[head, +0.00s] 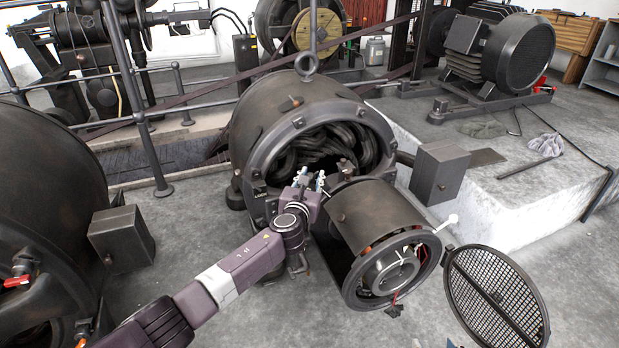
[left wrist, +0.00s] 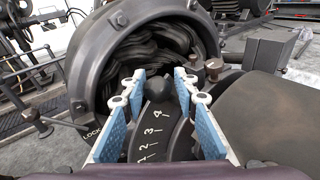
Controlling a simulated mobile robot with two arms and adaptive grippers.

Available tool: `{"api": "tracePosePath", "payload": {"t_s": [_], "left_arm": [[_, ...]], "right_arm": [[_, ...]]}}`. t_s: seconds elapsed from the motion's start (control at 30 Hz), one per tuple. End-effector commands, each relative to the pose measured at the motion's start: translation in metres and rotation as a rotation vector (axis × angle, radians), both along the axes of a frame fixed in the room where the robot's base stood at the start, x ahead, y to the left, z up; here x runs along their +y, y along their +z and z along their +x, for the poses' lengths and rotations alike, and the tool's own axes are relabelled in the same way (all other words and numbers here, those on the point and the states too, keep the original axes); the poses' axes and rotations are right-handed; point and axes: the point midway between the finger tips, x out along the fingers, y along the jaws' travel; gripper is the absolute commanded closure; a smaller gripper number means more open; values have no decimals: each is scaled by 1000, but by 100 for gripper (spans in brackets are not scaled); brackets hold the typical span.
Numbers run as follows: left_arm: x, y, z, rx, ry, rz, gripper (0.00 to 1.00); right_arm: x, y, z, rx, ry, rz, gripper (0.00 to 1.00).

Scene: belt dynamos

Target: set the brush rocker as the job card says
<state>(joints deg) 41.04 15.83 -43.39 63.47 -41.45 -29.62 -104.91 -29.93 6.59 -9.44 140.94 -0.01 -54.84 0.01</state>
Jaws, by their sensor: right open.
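The brush rocker's dark round knob (left wrist: 184,88) shows in the left wrist view, at the far end of a curved dark scale (left wrist: 152,130) marked 1 to 4, close to the 4. My left gripper (head: 312,182) is at the front of the open dynamo (head: 275,105); it also shows in the left wrist view (left wrist: 158,85). Its blue-padded fingers are apart, with the knob near the right finger; contact cannot be told. The word LOCK (left wrist: 92,133) is left of the scale. Only a pale tip of my right gripper (head: 452,344) shows at the bottom edge. No readable job card shows.
A cylindrical housing (head: 375,217) with a white-knobbed lever (head: 452,219) stands right of my left gripper. A round mesh cover (head: 497,295) is at lower right. A large dark machine (head: 45,200) stands at left. Railings (head: 135,100) and a concrete plinth (head: 530,210) bound the floor.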

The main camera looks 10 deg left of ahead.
Motion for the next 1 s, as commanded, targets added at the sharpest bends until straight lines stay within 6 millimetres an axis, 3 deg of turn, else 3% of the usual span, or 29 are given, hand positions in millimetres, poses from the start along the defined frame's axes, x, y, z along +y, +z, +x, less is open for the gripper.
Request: {"api": "tracePosePath", "payload": {"t_s": [0.1,0.53,1.0], "left_arm": [[-2,2,0,-3,-3,0,60],[1,1,-7,-2,2,3,60],[-2,8,-66,-1,-3,2,60]], "right_arm": [[0,0,0,0,0,0,59],[1,0,0,-2,1,1,59],[0,0,0,-2,1,1,59]]}}
